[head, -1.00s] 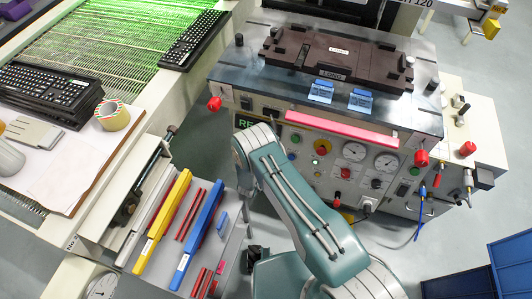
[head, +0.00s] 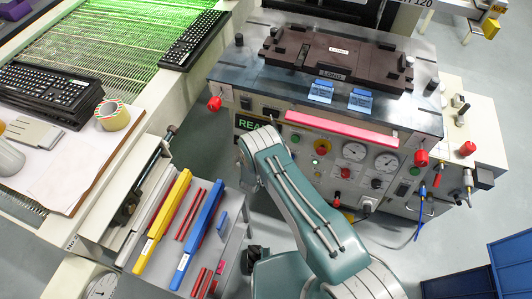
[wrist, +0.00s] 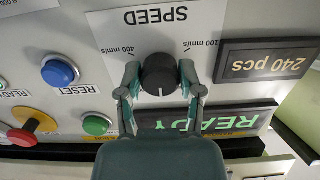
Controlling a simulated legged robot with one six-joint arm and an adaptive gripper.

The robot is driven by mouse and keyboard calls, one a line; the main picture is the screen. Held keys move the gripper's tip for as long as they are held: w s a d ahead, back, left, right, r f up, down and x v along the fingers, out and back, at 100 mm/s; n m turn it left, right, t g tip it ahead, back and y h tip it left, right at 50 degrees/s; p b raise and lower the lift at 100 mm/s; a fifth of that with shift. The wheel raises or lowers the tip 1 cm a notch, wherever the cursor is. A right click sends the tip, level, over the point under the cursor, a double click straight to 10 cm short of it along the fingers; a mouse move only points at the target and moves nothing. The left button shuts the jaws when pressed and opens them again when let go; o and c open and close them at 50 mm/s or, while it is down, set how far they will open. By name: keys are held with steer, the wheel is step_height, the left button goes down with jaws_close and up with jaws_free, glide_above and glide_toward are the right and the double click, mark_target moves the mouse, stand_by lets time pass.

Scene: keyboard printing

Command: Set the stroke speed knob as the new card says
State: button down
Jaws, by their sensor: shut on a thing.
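The black stroke speed knob (wrist: 159,76) sits on the panel under an upside-down SPEED label (wrist: 155,16) in the wrist view. Upside-down mm/s marks stand to its left and right; the left one reads 400. A white line on the knob points toward the bottom of the picture. My gripper (wrist: 160,84) is shut on the knob, one finger on each side. In the head view my arm hides the knob and gripper.
A green READY display (wrist: 230,121) and a 240 pcs display (wrist: 267,62) flank the knob. Blue RESET (wrist: 59,72), green and red buttons are close by. In the head view, a pink-red bar (head: 341,128) runs above the gauges. A side table (head: 226,258) holds coloured bars.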

steer(key=c, duration=1.4)
jaws_free()
steer(key=c, duration=1.4)
jaws_free()
steer(key=m, duration=0.3)
steer(key=shift+w+r+m, duration=0.1)
steer(key=shift+m, duration=0.3)
steer(key=c, duration=1.4)
jaws_free()
steer(key=shift+m+t+y, duration=0.3)
steer(key=shift+m, duration=1.4)
steer(key=c, duration=1.4)
jaws_free()
steer(key=c, duration=1.4)
jaws_free()
steer(key=shift+c, duration=1.2)
jaws_free()
steer(key=v, duration=0.7)
